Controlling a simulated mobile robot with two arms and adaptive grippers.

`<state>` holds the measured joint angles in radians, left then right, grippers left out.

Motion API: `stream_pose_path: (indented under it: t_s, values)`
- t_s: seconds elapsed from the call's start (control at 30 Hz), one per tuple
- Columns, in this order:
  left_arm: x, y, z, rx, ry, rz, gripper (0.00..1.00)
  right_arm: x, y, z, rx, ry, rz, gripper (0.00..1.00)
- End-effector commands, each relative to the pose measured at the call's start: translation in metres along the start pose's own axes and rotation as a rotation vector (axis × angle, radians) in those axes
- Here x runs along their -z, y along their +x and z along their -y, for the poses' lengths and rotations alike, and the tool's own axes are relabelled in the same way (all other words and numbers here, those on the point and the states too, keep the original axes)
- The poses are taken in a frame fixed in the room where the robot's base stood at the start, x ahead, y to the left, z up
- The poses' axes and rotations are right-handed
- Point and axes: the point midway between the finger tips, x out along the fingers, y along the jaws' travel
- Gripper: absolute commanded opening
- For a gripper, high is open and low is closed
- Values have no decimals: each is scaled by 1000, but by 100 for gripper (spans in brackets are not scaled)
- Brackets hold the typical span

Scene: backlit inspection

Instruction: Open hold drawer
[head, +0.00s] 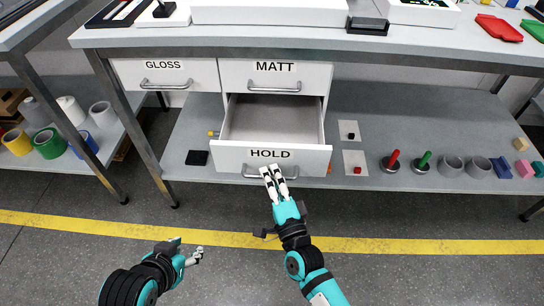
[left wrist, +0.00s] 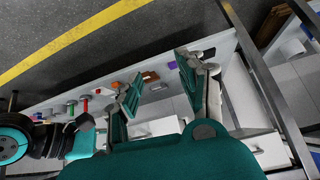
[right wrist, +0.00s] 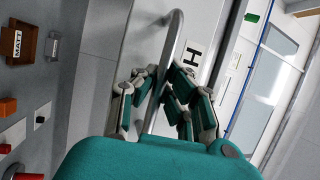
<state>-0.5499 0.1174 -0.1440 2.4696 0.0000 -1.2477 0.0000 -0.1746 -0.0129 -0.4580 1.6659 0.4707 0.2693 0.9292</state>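The HOLD drawer (head: 229,158) is the lower white drawer under the bench and stands pulled well out, with its inside (head: 272,118) showing empty. My right gripper (head: 274,172) is at its bar handle (head: 250,176). In the right wrist view, the handle (right wrist: 177,38) passes between the fingers (right wrist: 162,85), which close in on it from both sides. Part of the handle is hidden behind the fingers. My left gripper (head: 196,256) is low at the left, away from the drawers. In the left wrist view its fingers (left wrist: 158,80) are apart with nothing between them.
The GLOSS drawer (head: 132,72) and MATT drawer (head: 235,72) are shut. The lower shelf (head: 400,125) holds red and green handled items, grey cups and coloured blocks to the right. Tape rolls (head: 49,143) stand on a left shelf. Floor before the bench is clear.

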Motion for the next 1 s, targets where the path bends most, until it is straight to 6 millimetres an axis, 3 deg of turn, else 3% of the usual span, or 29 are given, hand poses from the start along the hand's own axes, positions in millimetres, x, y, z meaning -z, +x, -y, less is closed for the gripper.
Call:
stream_pose_path:
  t_s: [0.1,0.3,0.77,1.0]
  values:
    - [-24,-8,3,7,-3,123,40,-5,-14,0,-11,-5,3,0]
    - [-50,-18,6,13,-7,249,40,-10,-26,2,-10,-4,2,0]
    - [-58,-21,7,15,-9,287,40,-11,-29,1,-9,-5,2,0]
    - [-58,-21,7,15,-9,286,40,-11,-29,2,-6,-3,1,31]
